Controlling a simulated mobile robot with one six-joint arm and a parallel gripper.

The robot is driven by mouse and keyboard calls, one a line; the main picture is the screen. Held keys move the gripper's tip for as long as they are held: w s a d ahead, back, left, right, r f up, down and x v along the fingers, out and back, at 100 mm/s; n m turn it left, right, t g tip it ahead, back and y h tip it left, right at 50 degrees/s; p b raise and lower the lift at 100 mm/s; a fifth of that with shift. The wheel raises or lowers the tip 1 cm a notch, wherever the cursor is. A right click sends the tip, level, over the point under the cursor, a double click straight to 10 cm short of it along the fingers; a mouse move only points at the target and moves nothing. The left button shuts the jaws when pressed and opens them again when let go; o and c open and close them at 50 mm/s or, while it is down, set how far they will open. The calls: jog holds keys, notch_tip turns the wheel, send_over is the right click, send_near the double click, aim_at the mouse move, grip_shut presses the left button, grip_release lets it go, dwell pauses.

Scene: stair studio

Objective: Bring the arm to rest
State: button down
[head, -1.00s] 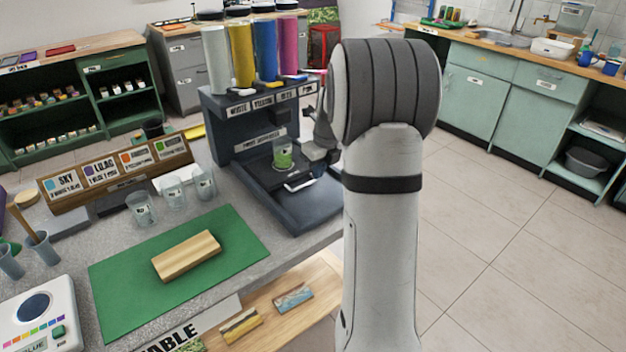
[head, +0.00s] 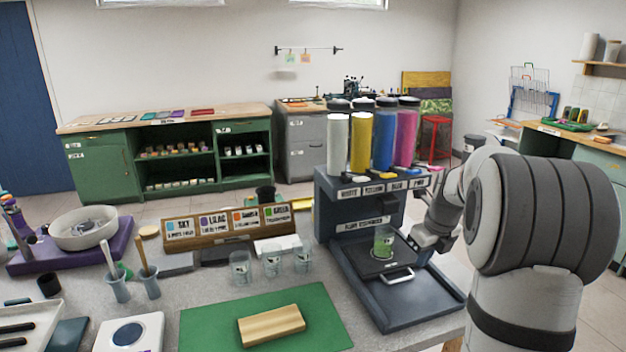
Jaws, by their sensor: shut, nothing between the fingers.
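My arm stands at the right of the head view, its big grey joint in front. My gripper (head: 432,240) is beyond it, dark and shut, with nothing seen in it. It is just right of the paint dispenser (head: 333,200), close to a clear cup with green contents (head: 384,243) on the dispenser's platform. The gripper appears apart from the cup, but the exact gap is hard to tell. Part of the wrist is hidden behind my own arm.
A wooden block (head: 271,325) lies on a green mat (head: 205,330). Several clear cups (head: 240,268) stand before a labelled wooden rack (head: 228,234). Colored cylinders (head: 383,138) top the dispenser. A purple tray with a white bowl (head: 84,228) is at left. Floor is clear behind the table.

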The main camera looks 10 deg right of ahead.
jog(key=s+a+r+n+p, duration=0.1)
jog(key=s+a+r+n, duration=0.4)
jog(key=s+a+n, duration=0.9)
jog(key=s+a+f+n, duration=0.1)
jog(key=s+a+n, duration=0.1)
jog(key=s+n, duration=0.4)
jog(key=s+a+n+p, duration=0.1)
jog(key=s+n, duration=0.5)
jog(key=n, duration=0.6)
jog(key=shift+a+f+n+p, duration=0.3)
jog(key=shift+a+f, duration=0.1)
jog(key=shift+a, duration=0.4)
